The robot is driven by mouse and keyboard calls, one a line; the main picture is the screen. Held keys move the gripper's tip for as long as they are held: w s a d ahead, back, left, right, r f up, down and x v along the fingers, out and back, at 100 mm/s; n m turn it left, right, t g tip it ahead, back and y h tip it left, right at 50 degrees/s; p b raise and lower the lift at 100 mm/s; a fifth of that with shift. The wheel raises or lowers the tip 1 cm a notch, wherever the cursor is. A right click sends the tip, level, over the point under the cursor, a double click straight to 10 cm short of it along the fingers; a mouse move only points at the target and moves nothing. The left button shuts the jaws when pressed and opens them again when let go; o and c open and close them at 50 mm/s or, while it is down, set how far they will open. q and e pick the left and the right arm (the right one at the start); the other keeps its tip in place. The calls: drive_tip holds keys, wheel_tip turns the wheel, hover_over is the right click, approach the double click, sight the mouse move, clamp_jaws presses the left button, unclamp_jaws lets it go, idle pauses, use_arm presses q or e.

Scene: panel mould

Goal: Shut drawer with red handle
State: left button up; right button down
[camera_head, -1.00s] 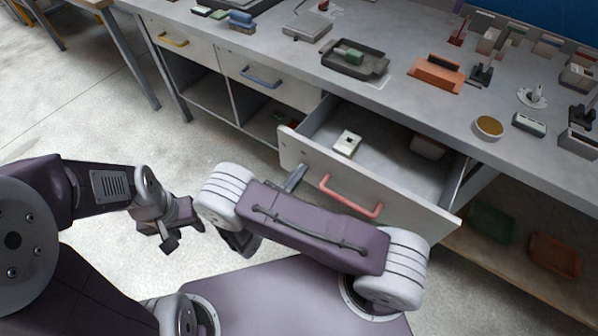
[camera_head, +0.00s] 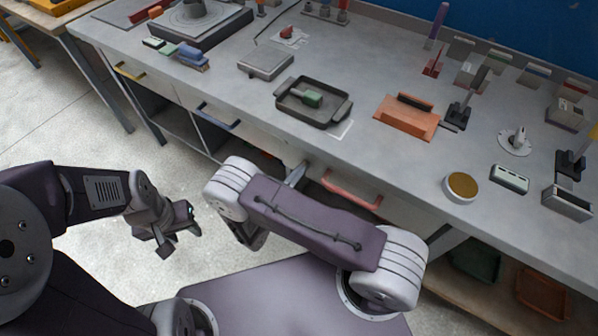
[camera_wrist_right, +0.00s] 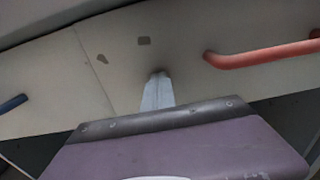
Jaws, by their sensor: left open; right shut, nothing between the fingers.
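The red handle (camera_head: 350,191) is on the front of a drawer (camera_head: 396,214) under the workbench. That front lies close beneath the counter edge, and no drawer interior shows. The red handle also shows at upper right in the right wrist view (camera_wrist_right: 262,57). My right gripper (camera_head: 296,174) is shut and empty. Its fingertips (camera_wrist_right: 158,80) are at the pale front, left of the handle, and appear to touch it. My right forearm hides part of the drawer front. My left gripper (camera_head: 180,228) is open and empty, over the floor away from the bench.
A blue handle (camera_head: 218,118) and a yellow handle (camera_head: 129,73) are on drawers further left. The counter holds a dark tray (camera_head: 313,102), an orange block (camera_head: 407,117) and a round tan-topped dish (camera_head: 460,187). Bins (camera_head: 475,262) sit on a lower shelf. Floor at left is clear.

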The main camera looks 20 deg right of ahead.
use_arm(q)
drive_tip(key=shift+d+r, duration=0.1)
drive_tip(key=shift+d, duration=0.05)
use_arm(e)
drive_tip(key=shift+w+d+r, duration=0.2)
drive_tip(key=shift+w+d, duration=0.25)
drive_tip(key=shift+d, duration=0.05)
drive_tip(key=shift+r, duration=0.1)
use_arm(q)
drive_tip(key=shift+s+a, duration=0.85)
drive_tip(key=shift+s, duration=0.05)
use_arm(e)
drive_tip(key=v, duration=1.4)
drive_tip(key=shift+f, duration=0.35)
drive_tip(key=shift+s, duration=0.1)
